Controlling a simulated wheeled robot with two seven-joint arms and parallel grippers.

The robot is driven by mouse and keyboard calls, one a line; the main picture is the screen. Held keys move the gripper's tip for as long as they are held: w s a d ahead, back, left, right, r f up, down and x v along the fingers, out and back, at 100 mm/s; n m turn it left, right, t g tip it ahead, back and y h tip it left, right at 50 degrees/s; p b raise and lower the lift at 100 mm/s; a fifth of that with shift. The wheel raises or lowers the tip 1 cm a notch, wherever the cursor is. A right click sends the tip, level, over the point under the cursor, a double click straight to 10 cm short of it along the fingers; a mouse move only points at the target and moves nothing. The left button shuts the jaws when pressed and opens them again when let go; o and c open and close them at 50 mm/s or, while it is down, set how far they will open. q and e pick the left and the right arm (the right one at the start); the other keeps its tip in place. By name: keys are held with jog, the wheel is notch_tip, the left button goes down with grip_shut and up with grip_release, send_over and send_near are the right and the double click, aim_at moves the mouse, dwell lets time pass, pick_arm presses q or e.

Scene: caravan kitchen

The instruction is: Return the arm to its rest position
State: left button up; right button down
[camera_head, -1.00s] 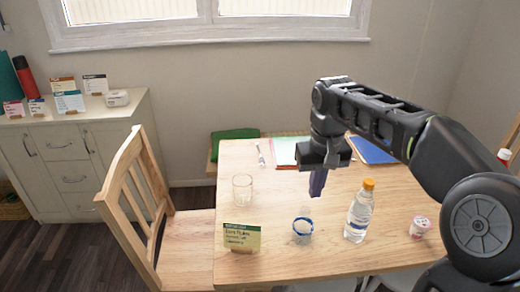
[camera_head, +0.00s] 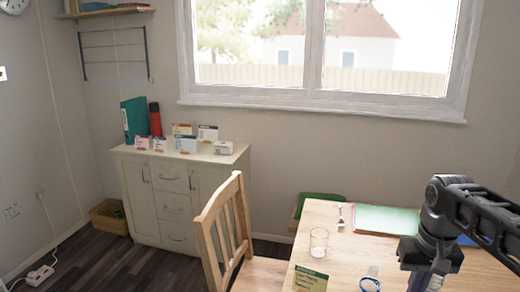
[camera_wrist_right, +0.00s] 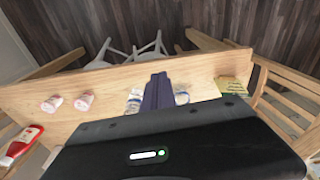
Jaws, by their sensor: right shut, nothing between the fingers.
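My right arm enters the head view at the lower right. Its gripper (camera_head: 417,283) hangs over the wooden table (camera_head: 340,262), fingers pointing down and cut off by the lower edge. In the right wrist view the dark purple fingers (camera_wrist_right: 158,92) are together with nothing between them. They appear above the table, apart from the small things there. My left gripper is in neither view.
Pink-lidded tubs (camera_wrist_right: 85,100) and a red bottle (camera_wrist_right: 20,147) show in the wrist view. A chair (camera_head: 222,232) stands left.

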jog(key=w+a+f+n+y, duration=0.1)
jog(key=a+f, duration=0.4)
jog(key=f, duration=0.3)
jog(key=a+f+y+p, duration=0.1)
jog(key=a+f, duration=0.4)
jog(key=f, duration=0.3)
jog(key=w+a+f+n+y, duration=0.1)
jog(key=a+f, duration=0.4)
jog(key=f, duration=0.3)
pick_arm(q)
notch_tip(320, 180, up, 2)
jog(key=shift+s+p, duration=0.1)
jog(key=shift+p, duration=0.4)
pick_arm(e)
jog(key=s+a+f, duration=0.7)
jog(key=s+f, duration=0.1)
jog(key=s, duration=0.2)
jog(key=s+a+f+y, duration=0.1)
jog(key=s+a+f, duration=0.6)
jog(key=s+f, duration=0.2)
jog(key=shift+s+m+y, duration=0.3)
jog(key=shift+s+m, duration=0.1)
jog(key=shift+s, duration=0.2)
jog(key=shift+w+f, duration=0.1)
